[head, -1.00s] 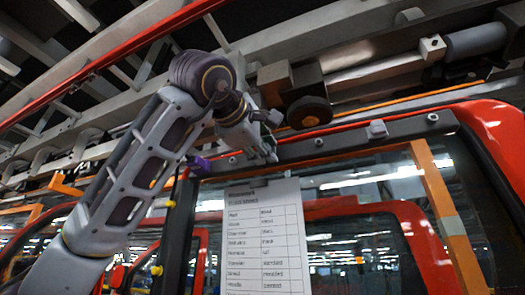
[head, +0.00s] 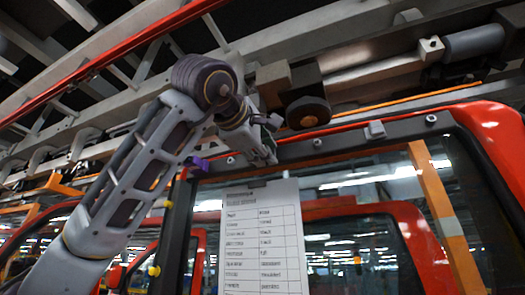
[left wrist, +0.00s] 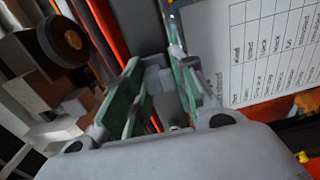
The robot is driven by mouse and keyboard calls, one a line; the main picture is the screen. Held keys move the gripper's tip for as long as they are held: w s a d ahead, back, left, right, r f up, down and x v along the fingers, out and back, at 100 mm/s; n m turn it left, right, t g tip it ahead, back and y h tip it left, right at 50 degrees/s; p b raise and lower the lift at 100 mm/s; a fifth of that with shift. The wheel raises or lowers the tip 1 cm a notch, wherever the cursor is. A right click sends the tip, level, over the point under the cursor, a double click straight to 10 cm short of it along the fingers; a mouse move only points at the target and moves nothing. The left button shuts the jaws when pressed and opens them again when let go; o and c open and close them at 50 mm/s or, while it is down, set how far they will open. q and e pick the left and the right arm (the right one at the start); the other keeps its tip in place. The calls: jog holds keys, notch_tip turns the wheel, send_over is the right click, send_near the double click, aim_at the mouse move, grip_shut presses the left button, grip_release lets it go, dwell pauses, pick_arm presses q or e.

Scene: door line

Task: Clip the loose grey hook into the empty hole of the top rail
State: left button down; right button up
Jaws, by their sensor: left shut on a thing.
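My left gripper (head: 266,150) is up at the dark top rail (head: 345,139), towards the rail's left part. In the left wrist view its green-padded fingers (left wrist: 160,95) are closed around a small grey piece, the grey hook (left wrist: 157,77). In the head view the gripper mostly hides the hook, and I cannot tell whether the hook touches the rail. The empty hole cannot be made out. Another grey block-shaped fitting (head: 375,129) sits on the rail further right. My right gripper is not in view.
A printed sheet (head: 263,240) hangs just below the gripper, close beside the fingers in the wrist view. A round dark knob-like part (head: 308,113) is just above and right of the gripper. A purple piece (head: 198,165) is at the rail's left end. An orange strip (head: 440,205) stands at right.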

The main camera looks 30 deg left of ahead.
pick_arm(q)
jog(key=c, duration=1.4)
grip_release()
jog(key=shift+c, duration=0.2)
jog(key=o, duration=0.4)
jog(key=shift+w, duration=0.15)
jog(key=shift+c, duration=0.2)
jog(key=s, duration=1.2)
jog(key=shift+d+f, duration=0.2)
jog(key=shift+d, duration=0.15)
jog(key=shift+s, duration=0.2)
jog(key=s, duration=1.1)
jog(key=shift+s+d+f, duration=0.25)
jog(key=shift+s+d, duration=0.05)
jog(key=shift+d, duration=0.05)
